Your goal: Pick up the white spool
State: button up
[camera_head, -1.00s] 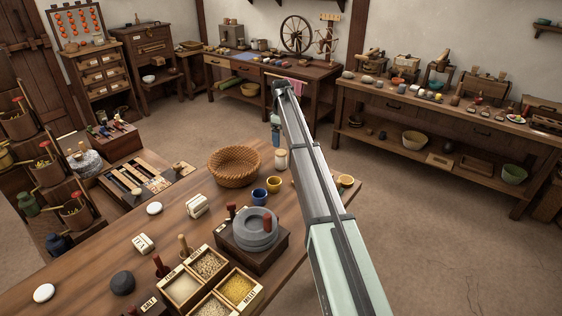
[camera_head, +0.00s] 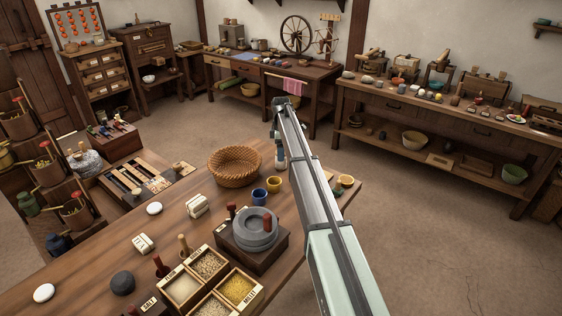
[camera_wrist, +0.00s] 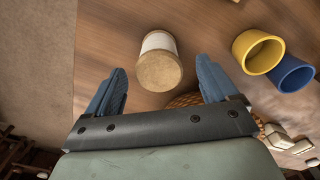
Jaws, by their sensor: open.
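The white spool (camera_wrist: 158,42) has a pale body and a tan round end. In the wrist view it stands on the wooden table, its tan end facing the camera, just beyond and between the fingertips. My gripper (camera_wrist: 160,66) is open and empty, with one blue finger on each side of the spool's line. No contact shows. In the head view my gripper (camera_head: 278,141) is over the table's far edge, and the spool is largely hidden by my gripper and arm.
A yellow cup (camera_wrist: 257,51) and a blue cup (camera_wrist: 291,74) stand right of the spool in the wrist view. A wicker basket (camera_head: 235,166) is left of my gripper in the head view. A stone quern (camera_head: 253,230) stands nearer. Bare floor lies beyond the table edge.

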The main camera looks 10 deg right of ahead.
jog(key=shift+w+f, duration=0.1)
jog(key=shift+f, duration=3.35)
jog(key=c, duration=1.2)
